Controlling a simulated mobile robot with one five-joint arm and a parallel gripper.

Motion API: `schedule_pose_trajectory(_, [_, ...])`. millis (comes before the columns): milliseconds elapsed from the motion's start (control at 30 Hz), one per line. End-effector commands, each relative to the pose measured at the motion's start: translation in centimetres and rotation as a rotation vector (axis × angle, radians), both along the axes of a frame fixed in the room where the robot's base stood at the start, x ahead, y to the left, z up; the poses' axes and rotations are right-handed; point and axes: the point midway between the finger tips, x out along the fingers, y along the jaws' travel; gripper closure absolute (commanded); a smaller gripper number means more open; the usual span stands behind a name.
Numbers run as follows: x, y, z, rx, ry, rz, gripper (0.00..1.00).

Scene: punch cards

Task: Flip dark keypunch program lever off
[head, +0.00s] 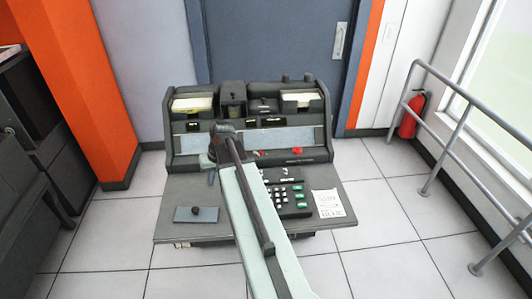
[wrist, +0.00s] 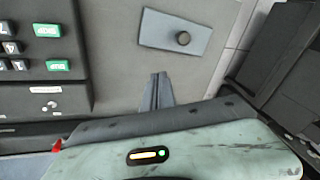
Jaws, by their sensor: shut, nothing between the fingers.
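The dark grey keypunch (head: 165,225) stands in the middle of the head view. Its raised back unit (head: 312,120) bears two card trays and a pale strip. Two small red parts (head: 291,151) show just right of my arm. I cannot make out the program lever for certain; my arm hides part of the machine's front. My gripper (head: 211,178) points down over the left part of the desk. In the wrist view its fingers (wrist: 159,84) are shut and empty, over bare grey desk, apart from the keypad (wrist: 32,52).
A blue-grey plate with a dark knob (wrist: 183,38) lies near my fingers, at the desk's left in the head view. A white paper (head: 328,203) lies at the desk's right. Another dark machine (head: 28,140) stands left. A railing (head: 455,115) and red extinguisher (head: 411,115) are at right.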

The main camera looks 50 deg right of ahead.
Motion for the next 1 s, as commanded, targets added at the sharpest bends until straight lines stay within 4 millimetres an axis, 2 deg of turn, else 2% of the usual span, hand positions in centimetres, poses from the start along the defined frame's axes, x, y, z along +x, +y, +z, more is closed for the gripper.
schedule_pose_trajectory(33, [0.1,-6.3,0.5,0.021,-0.048,-0.081,1.00])
schedule_pose_trajectory(67, [-0.2,-9.4,0.8,0.031,-0.081,-0.123,1.00])
schedule_pose_trajectory(100, [-0.9,-13.5,1.2,0.042,-0.122,-0.174,1.00])
schedule_pose_trajectory(200, [-3.4,-22.5,2.2,0.053,-0.216,-0.292,1.00])
schedule_pose_trajectory(300, [-6.3,-28.9,3.1,0.051,-0.285,-0.378,1.00])
schedule_pose_trajectory(333, [-7.0,-30.3,3.3,0.050,-0.301,-0.396,1.00])
schedule_pose_trajectory(400, [-8.2,-32.5,3.6,0.046,-0.327,-0.427,1.00])
schedule_pose_trajectory(500, [-9.0,-33.7,3.8,0.042,-0.343,-0.444,1.00])
schedule_pose_trajectory(833, [-8.9,-33.6,3.5,0.043,-0.342,-0.444,1.00])
schedule_pose_trajectory(1000, [-7.6,-33.6,1.2,0.044,-0.341,-0.442,1.00])
